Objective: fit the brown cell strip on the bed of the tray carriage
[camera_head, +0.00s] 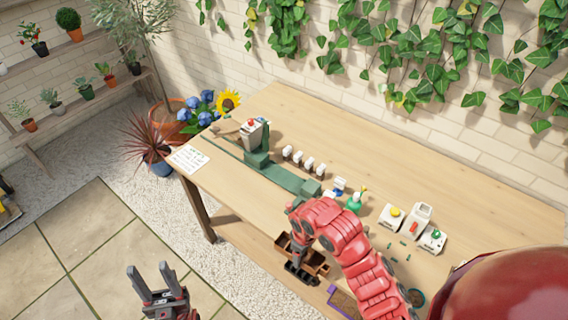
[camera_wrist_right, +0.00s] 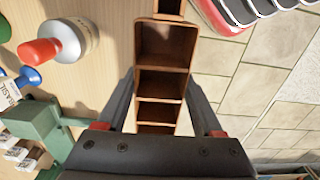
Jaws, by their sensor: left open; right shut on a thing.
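The brown cell strip (camera_head: 318,263) is an open-topped row of square, empty cells. My right gripper (camera_head: 299,253) is shut on it, by the table's front edge. In the right wrist view the strip (camera_wrist_right: 165,45) runs between the two fingers (camera_wrist_right: 162,95), its near end hidden by the gripper body. The green tray carriage assembly (camera_head: 290,179) lies along the table's left part, apart from the strip. Its green end shows at the left of the right wrist view (camera_wrist_right: 38,122). I cannot clearly make out its bed. My left gripper (camera_head: 153,284) is open and empty, over the paving.
Small white-and-black items (camera_head: 304,162) stand in a row behind the green rail. A green bottle (camera_head: 354,201) and white boxes (camera_head: 391,215) stand to the right. A paper sheet (camera_head: 188,158) lies at the left table corner. The table's back is clear.

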